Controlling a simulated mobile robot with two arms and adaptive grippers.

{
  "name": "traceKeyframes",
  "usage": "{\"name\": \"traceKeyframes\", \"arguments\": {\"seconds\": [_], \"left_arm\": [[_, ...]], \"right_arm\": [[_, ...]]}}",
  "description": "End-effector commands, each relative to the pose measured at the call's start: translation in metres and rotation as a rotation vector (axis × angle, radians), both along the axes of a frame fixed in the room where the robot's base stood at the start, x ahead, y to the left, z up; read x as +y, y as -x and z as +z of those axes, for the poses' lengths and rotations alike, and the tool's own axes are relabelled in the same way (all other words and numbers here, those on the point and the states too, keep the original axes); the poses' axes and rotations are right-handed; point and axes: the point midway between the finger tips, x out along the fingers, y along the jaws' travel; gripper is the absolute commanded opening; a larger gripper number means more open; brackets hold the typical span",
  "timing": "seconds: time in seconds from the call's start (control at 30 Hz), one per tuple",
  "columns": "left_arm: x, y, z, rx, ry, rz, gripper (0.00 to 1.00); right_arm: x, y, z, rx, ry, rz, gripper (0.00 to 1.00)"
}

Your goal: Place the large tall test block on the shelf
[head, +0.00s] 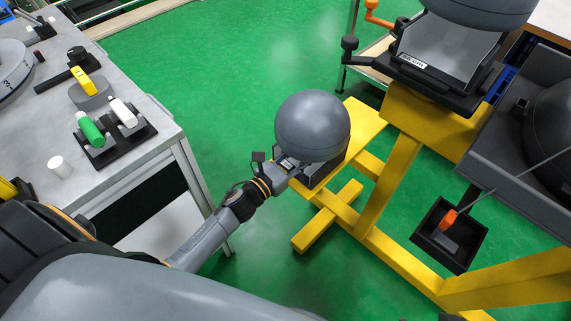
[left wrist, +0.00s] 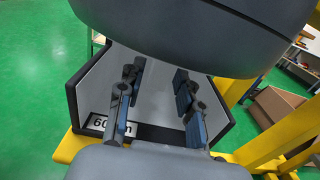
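My left gripper (head: 287,163) reaches out to a black-edged tray (left wrist: 75,105) on the yellow frame. In the left wrist view, its two fingers (left wrist: 160,75) are apart, with nothing visible between them. The tray carries a label, partly covered by a finger, that seems to read 60 cm. A large grey ball (head: 312,125) sits just above the tray and hides much of it. I cannot tell which object is the large tall test block. My right gripper is out of view.
A white cylinder (head: 60,167) and a yellow piece (head: 86,88) are on the table (head: 160,165). Another grey tray (head: 445,60) stands higher on the yellow frame (head: 390,185). A black box (head: 425,228) with an orange-topped piece hangs at right. Green floor lies between table and frame.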

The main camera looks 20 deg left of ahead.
Motion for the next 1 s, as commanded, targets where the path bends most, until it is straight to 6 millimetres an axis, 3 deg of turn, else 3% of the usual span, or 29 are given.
{"name": "traceKeyframes", "arguments": {"seconds": [0.1,0.3,0.57,0.67,0.77,0.9,1.0], "left_arm": [[0.009,0.028,-0.001,0.004,0.001,0.0,0.35],[0.021,0.061,0.0,0.001,0.0,-0.001,0.35],[0.034,0.074,0.004,0.047,0.095,0.054,0.35],[0.049,0.073,0.008,0.152,0.332,0.182,0.35],[0.068,0.079,0.008,0.299,0.707,0.376,0.35],[0.083,0.11,-0.004,0.493,1.307,0.691,0.35],[0.078,0.145,-0.016,0.601,1.716,0.94,0.35]], "right_arm": [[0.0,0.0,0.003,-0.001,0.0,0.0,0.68],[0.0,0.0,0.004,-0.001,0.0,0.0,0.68],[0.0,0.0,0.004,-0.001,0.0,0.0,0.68],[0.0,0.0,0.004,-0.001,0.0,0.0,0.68],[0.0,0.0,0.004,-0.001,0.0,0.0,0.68],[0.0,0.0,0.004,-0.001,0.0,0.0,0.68],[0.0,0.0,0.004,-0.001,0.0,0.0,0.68]]}}
